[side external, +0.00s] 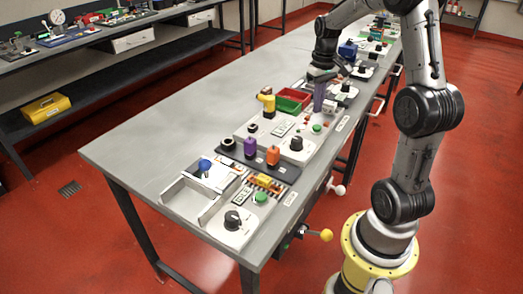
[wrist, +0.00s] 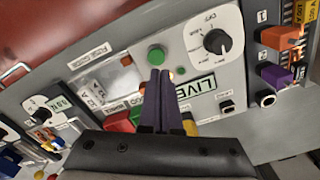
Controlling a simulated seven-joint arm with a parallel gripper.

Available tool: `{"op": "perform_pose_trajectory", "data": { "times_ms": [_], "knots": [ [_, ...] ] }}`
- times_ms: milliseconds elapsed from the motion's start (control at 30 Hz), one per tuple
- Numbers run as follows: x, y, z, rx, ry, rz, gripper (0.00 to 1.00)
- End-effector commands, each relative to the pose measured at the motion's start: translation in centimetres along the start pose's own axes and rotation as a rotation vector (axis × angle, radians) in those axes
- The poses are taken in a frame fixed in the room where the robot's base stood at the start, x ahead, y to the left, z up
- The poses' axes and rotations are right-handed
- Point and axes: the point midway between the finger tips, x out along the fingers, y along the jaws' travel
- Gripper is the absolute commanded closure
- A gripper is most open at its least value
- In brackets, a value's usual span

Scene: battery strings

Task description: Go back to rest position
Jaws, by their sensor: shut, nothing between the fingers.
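The panel there has a black knob (wrist: 216,41) and a display reading LIVE (wrist: 195,93). The same panel's knob (side external: 296,143) and green button (side external: 317,128) show in the side view.
Purple (side external: 250,147) and orange (side external: 273,155) blocks stand on a black strip. The workbench's left side (side external: 190,125) is clear.

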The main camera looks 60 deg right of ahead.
Motion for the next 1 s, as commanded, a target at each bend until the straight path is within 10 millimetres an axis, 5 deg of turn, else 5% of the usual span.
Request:
{"op": "perform_pose_trajectory", "data": {
  "times_ms": [167,300,500,800,1000],
  "knots": [
    [-5.0,-5.8,0.3,-0.148,0.121,0.018,1.0],
    [-9.3,-11.4,4.2,-0.294,0.237,0.016,1.0],
    [-12.3,-16.4,12.1,-0.454,0.38,-0.023,1.0],
    [-10.4,-17.4,22.1,-0.563,0.505,-0.114,1.0],
    [-8.0,-16.8,23.5,-0.507,0.475,-0.123,1.0]
  ]
}}
